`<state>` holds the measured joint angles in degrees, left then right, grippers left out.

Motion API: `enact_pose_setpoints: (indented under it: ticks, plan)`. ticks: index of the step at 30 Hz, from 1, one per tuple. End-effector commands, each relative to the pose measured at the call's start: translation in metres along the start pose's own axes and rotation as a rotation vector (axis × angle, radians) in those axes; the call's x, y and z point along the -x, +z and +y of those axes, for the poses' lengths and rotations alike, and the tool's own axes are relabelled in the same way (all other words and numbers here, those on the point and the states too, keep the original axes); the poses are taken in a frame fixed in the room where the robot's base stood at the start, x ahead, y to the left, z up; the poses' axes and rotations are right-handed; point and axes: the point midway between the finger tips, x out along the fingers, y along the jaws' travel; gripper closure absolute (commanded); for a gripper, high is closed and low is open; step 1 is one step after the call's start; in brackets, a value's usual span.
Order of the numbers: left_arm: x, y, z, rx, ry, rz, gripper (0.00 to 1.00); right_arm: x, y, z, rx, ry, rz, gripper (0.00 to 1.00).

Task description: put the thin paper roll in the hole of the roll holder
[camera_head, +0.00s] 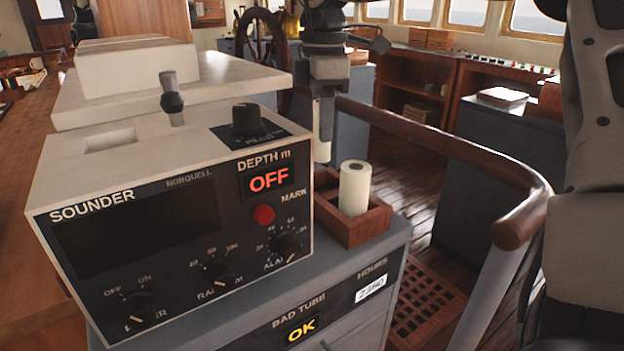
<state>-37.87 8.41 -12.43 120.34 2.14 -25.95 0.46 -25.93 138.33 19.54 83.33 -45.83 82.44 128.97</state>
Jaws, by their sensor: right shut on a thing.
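The roll holder (368,228) is a reddish-brown wooden box on the grey cabinet, just right of the sounder. A thicker white paper roll (355,190) stands upright in its near right part. My right gripper (325,120) is shut on the thin paper roll (322,150), which is white and roughly upright. The roll hangs above the back left part of the holder, and its lower end shows near the holder's back. The holder's left side is partly hidden by the sounder, and I cannot see its free hole clearly. My left gripper is not in view.
The sounder (190,215), a large box with knobs and an OFF display, stands close left of the holder. A curved wooden handrail (450,150) runs behind and to the right. The grey cabinet top (385,250) has a narrow bare strip around the holder.

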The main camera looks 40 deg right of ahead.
Motion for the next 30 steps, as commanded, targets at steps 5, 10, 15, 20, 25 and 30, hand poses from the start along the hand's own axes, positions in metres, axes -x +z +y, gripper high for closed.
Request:
enact_pose_setpoints:
  ticks: [5, 10, 15, 20, 25, 30]
  plan:
    - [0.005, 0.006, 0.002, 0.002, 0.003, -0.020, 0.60, -0.031, 0.000, 0.000, 0.001, -0.002, 0.001, 0.97]
    - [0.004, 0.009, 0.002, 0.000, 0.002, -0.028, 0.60, -0.043, 0.000, 0.000, 0.001, -0.001, 0.000, 0.97]
    - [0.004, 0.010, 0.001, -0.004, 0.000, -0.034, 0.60, -0.066, 0.000, -0.001, 0.001, -0.004, 0.000, 0.97]
    - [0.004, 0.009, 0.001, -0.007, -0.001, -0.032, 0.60, -0.076, 0.000, 0.000, 0.001, 0.001, 0.001, 0.97]
    - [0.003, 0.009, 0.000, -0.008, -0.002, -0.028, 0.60, -0.076, 0.000, 0.000, 0.001, 0.002, 0.001, 0.97]
    - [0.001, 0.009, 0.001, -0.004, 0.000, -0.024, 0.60, -0.079, 0.000, 0.000, 0.000, 0.001, 0.000, 0.62]
